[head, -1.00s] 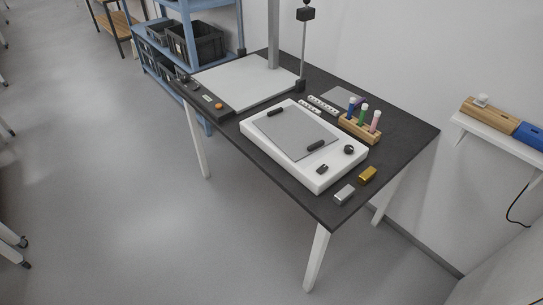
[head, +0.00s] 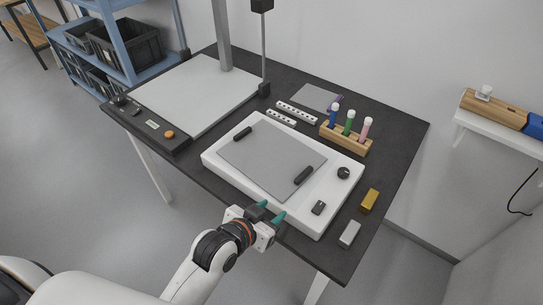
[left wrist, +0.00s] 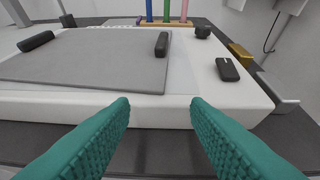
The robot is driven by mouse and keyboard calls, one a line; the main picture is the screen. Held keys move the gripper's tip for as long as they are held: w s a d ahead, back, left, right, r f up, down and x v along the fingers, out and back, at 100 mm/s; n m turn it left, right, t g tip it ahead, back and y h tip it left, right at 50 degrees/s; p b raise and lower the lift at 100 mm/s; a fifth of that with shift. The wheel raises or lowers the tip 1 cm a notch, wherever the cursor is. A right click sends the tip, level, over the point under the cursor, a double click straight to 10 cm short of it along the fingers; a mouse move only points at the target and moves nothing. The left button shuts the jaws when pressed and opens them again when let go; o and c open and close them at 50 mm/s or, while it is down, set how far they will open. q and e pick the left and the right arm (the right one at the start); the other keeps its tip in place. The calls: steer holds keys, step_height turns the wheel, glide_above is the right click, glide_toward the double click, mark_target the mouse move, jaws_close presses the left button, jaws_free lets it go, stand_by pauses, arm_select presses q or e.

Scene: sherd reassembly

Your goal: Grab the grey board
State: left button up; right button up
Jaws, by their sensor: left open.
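The grey board (head: 266,158) lies flat on a thick white block (head: 222,161) on the dark table. Two black bar-shaped pieces sit at opposite edges of the board, a left one (head: 242,134) and a right one (head: 303,176). In the left wrist view the board (left wrist: 90,62) lies ahead and to the left, beyond the white block's front face. My left gripper (head: 270,212) is open and empty at the block's front edge; its teal fingers (left wrist: 160,115) point toward the block. My right gripper is not in view.
A black knob (head: 343,173) and a small dark piece (head: 318,208) sit on the block's right part. A silver block (head: 349,234), a yellow block (head: 369,200) and a wooden rack (head: 345,138) with coloured tubes stand nearby. A white panel (head: 190,95) lies at the left.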

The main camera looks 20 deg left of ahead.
arm_select(q)
steer(key=w+d+r+t+h, duration=0.1)
steer(key=w+d+r+t, duration=0.1)
steer(key=w+r, duration=0.15)
glide_toward(305, 172)
steer(key=w, duration=0.1)
steer(key=w+d, duration=0.1)
steer(key=w, duration=0.1)
steer(key=shift+d+f, duration=0.25)
steer(key=shift+d, duration=0.15)
steer(key=x, duration=0.5)
steer(key=shift+w+a+f, duration=0.25)
steer(key=shift+w+f, duration=0.05)
steer(key=shift+f, duration=0.1)
jaws_close()
